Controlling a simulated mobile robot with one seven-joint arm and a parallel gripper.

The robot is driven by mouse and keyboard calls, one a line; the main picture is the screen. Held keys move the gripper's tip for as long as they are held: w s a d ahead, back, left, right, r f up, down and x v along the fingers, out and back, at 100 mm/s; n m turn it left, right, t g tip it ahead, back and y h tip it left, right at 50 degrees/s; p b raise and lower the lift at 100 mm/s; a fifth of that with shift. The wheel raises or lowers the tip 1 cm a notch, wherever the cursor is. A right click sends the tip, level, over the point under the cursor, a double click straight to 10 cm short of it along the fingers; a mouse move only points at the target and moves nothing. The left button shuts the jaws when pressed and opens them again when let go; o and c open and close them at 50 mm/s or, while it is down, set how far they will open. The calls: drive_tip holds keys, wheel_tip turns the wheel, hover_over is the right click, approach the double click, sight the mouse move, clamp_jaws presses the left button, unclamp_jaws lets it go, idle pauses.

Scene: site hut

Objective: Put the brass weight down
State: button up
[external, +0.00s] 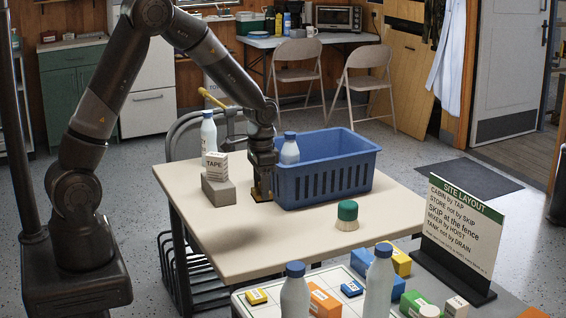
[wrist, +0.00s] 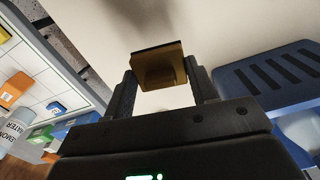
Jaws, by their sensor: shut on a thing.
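The brass weight (wrist: 160,68) shows between the two fingers in the wrist view, gold with a dark edge. My gripper (wrist: 160,84) is shut on it. In the external view my gripper (external: 262,185) points down at the cream table (external: 225,240), just left of the blue basket. There the brass weight (external: 261,194) shows low between the fingertips, at or very near the tabletop. I cannot tell whether it touches the table.
The blue basket (external: 330,178) stands close on the right with a bottle (external: 289,150) in it. A grey block with a TAPE box (external: 216,166) and another bottle (external: 208,132) stand to the left. A green-topped brush (external: 347,214) stands in front. The table's front left is clear.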

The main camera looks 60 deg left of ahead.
drive_tip(key=shift+s+d+r, duration=0.1)
drive_tip(key=shift+d+r, duration=0.25)
drive_tip(key=shift+d, duration=0.2)
drive_tip(key=shift+r, duration=0.3)
drive_tip(key=r, duration=0.4)
drive_tip(key=shift+a+r, duration=0.35)
drive_tip(key=a+n, duration=0.1)
drive_tip(key=a, duration=3.1)
drive_tip(key=s+a, duration=0.8)
drive_tip(key=a, duration=0.5)
drive_tip(key=f, duration=1.1)
drive_tip(key=shift+w+d+f, duration=0.2)
drive_tip(key=shift+w+f, duration=0.1)
drive_tip(key=shift+f, duration=2.2)
drive_tip(key=shift+f, duration=0.15)
